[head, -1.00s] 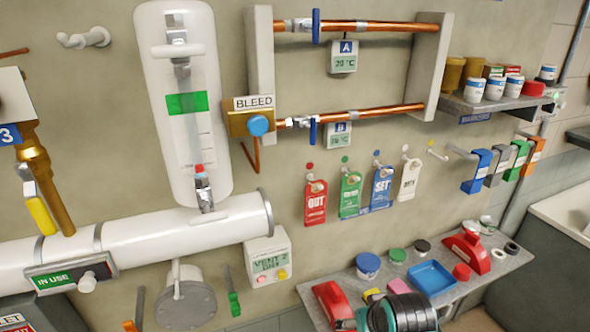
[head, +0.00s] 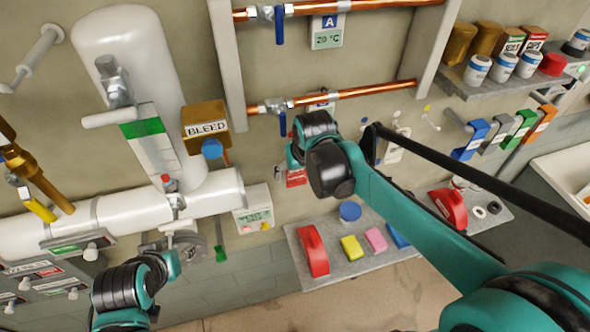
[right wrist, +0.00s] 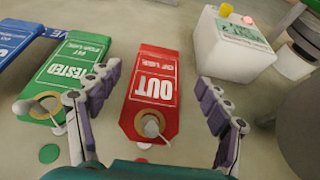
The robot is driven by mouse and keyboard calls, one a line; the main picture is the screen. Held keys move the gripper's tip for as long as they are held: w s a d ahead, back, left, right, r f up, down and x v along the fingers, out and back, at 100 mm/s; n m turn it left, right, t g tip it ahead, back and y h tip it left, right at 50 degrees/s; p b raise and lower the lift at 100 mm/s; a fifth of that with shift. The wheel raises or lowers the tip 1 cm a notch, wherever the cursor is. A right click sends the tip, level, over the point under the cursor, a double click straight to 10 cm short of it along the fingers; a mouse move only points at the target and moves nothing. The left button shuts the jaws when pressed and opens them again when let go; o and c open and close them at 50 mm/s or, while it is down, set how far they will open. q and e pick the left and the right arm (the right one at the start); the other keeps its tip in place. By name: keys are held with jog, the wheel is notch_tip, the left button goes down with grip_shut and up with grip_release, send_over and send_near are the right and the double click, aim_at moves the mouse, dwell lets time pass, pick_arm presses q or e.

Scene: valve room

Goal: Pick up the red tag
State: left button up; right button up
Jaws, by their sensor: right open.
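The red tag (right wrist: 153,92), lettered OUT OF USE, hangs on a wall peg in the right wrist view. In the head view, only a red part of it (head: 297,178) shows below my right gripper (head: 288,163). In the right wrist view, my right gripper (right wrist: 160,78) is open, one finger on each side of the tag, with gaps and nothing held. My left arm (head: 132,288) is low at the left in the head view; its finger state cannot be made out.
In the right wrist view, a green tag (right wrist: 68,75) hangs just left of the left finger, with a blue tag (right wrist: 12,42) beyond. A white box (right wrist: 232,45) is at upper right. A grey shelf (head: 345,265) with several items lies below in the head view.

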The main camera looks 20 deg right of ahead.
aim_at(297, 175)
jog(key=x, duration=0.3)
jog(key=shift+w+d+f, duration=0.25)
jog(key=shift+w+f, duration=0.05)
jog(key=shift+a+f, duration=0.1)
jog(key=shift+f, duration=0.1)
jog(key=c, duration=1)
jog(key=shift+o, duration=0.3)
jog(key=shift+r, duration=0.2)
